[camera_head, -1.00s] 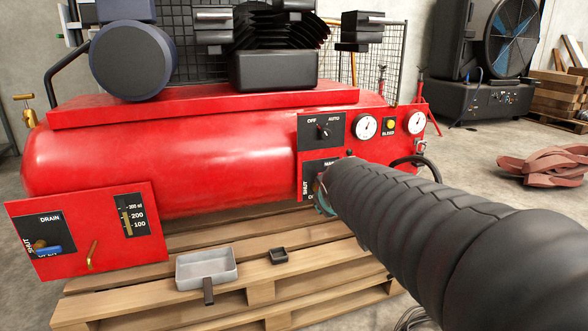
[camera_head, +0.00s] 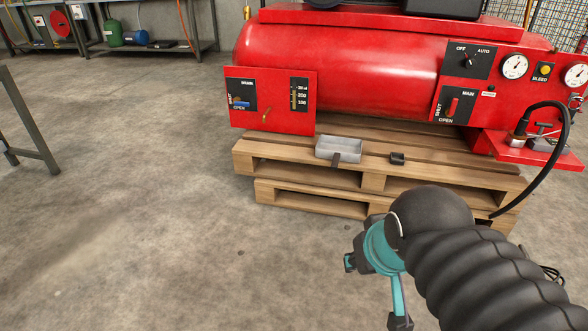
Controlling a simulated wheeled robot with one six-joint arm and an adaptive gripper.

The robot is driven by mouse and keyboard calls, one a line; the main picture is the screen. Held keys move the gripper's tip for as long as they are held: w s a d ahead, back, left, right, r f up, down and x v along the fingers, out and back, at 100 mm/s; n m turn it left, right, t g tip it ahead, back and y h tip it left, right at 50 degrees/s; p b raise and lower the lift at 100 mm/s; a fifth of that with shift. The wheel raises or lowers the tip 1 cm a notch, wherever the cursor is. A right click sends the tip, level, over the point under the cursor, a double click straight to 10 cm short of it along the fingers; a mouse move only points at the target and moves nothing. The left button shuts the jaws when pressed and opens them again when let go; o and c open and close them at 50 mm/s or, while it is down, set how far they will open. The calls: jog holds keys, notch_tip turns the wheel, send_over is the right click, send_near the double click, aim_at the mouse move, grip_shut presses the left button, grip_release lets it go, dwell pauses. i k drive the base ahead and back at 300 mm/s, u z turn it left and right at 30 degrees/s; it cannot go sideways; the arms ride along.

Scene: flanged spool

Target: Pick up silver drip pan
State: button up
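The silver drip pan (camera_head: 340,149) is a shallow rectangular grey tray with a dark handle pointing toward me. It rests on the front edge of the wooden pallet (camera_head: 285,160), below the red compressor (camera_head: 345,70). My gripper (camera_head: 372,285) is low in front of the pallet, below and to the right of the pan and well apart from it. Two fingers show spread apart, one at the left and one pointing down, with nothing seen between them. My dark sleeved arm covers the lower right of the view.
A black hose (camera_head: 545,150) curves down at the right. A metal stand (camera_head: 28,130) is at the left, and a workbench (camera_head: 150,25) stands behind. The concrete floor at left is clear.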

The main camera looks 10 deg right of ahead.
aim_at(336, 149)
jog(key=u, duration=0.5)
jog(key=k, duration=0.15)
jog(key=z, duration=1.1)
jog(key=i, duration=1.3)
jog(key=u, duration=0.75)
jog(key=i, duration=0.3)
jog(key=u, duration=0.3)
